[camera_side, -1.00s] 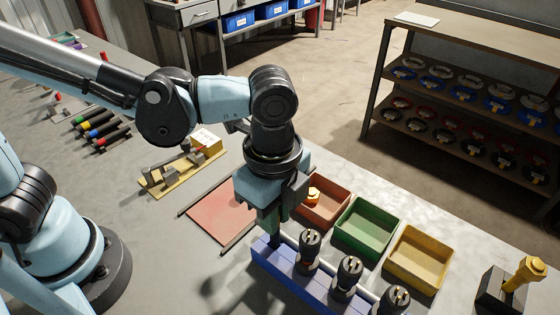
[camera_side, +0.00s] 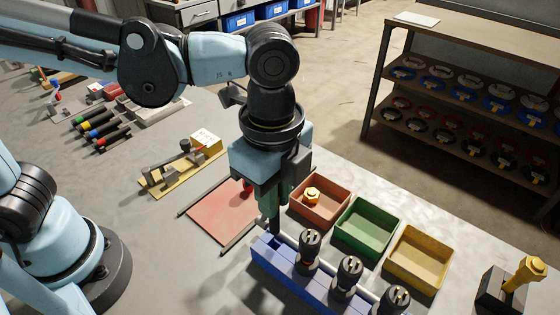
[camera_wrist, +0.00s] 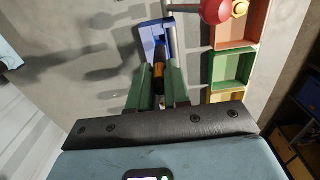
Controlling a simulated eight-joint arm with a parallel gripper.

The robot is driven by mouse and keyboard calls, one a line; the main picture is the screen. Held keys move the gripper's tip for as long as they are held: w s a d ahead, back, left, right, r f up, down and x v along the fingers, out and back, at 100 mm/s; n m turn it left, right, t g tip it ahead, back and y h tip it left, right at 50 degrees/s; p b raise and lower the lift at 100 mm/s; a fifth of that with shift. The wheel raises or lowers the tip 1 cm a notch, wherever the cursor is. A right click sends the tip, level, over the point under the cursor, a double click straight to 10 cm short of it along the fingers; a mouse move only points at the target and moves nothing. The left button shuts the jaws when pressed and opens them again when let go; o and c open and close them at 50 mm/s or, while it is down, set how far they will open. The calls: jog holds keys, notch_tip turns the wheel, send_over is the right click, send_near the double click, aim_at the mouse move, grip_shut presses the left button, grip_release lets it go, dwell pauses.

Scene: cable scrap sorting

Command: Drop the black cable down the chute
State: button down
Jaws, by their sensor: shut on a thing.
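My gripper (camera_side: 268,222) points down over the far left end of a blue rack (camera_side: 306,290). In the wrist view its green fingers (camera_wrist: 158,92) are shut on a black-and-orange piece (camera_wrist: 159,72). I cannot tell whether this is the black cable. Several black plugs with brassy tips, one near the middle (camera_side: 347,278), stand upright in the rack. I cannot make out a chute.
A red-knobbed thing (camera_wrist: 215,10) is close by. A flat red mat (camera_side: 222,220) lies left of the gripper.

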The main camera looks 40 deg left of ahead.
notch_tip(320, 180, up, 8)
jog(key=shift+r, duration=0.25)
jog(key=w+a+n, duration=0.6)
jog(key=w+a, duration=0.9)
jog(key=a, duration=0.1)
notch_tip(320, 180, down, 15)
jog(key=shift+s+f, duration=0.15)
jog(key=shift+s, duration=0.1)
jog(key=shift+f, duration=0.55)
dwell(0.3)
jog(key=c, duration=1)
grip_release()
